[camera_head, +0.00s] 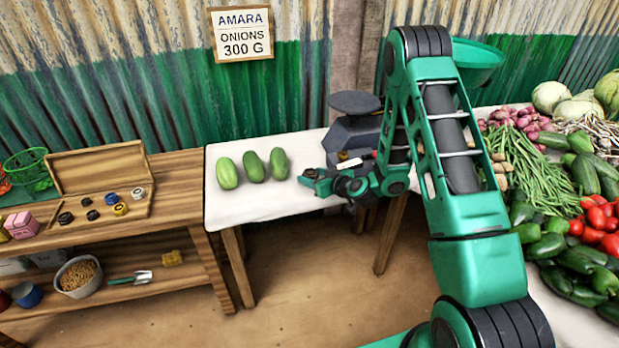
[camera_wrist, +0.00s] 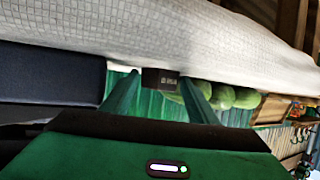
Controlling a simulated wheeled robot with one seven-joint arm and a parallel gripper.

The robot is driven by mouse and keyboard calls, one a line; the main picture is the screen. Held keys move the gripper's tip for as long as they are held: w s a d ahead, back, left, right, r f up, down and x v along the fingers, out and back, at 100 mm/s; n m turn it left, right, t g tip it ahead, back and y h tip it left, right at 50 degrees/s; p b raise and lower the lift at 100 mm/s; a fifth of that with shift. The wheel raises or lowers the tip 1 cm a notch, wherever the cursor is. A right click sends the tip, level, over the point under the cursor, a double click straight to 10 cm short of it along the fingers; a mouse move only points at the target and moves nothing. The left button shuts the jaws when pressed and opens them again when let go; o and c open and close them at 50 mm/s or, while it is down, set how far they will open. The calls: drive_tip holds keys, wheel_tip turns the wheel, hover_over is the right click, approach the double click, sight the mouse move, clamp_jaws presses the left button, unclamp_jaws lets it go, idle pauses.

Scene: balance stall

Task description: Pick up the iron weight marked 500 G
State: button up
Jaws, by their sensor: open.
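A small dark block-shaped weight (camera_wrist: 160,79) with pale marking shows in the wrist view, against the white cloth. The marking is too small to read surely. It lies between the two green fingers of my gripper (camera_wrist: 160,92), with gaps seen on both sides. My gripper is open, and I cannot tell how far the weight is beyond the fingertips. In the head view, my gripper (camera_head: 309,180) is low over the white-covered table (camera_head: 263,206), right of the cucumbers. I cannot pick out the weight there; the gripper may hide it.
Three cucumbers (camera_head: 253,167) lie left of my gripper. A dark scale (camera_head: 354,103) stands close behind it. A wooden box (camera_head: 100,168) with several round weights is on the left bench. Vegetables (camera_head: 545,150) crowd the right side. The cloth in front of the cucumbers is clear.

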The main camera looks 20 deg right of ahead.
drive_tip(key=c, duration=1.3)
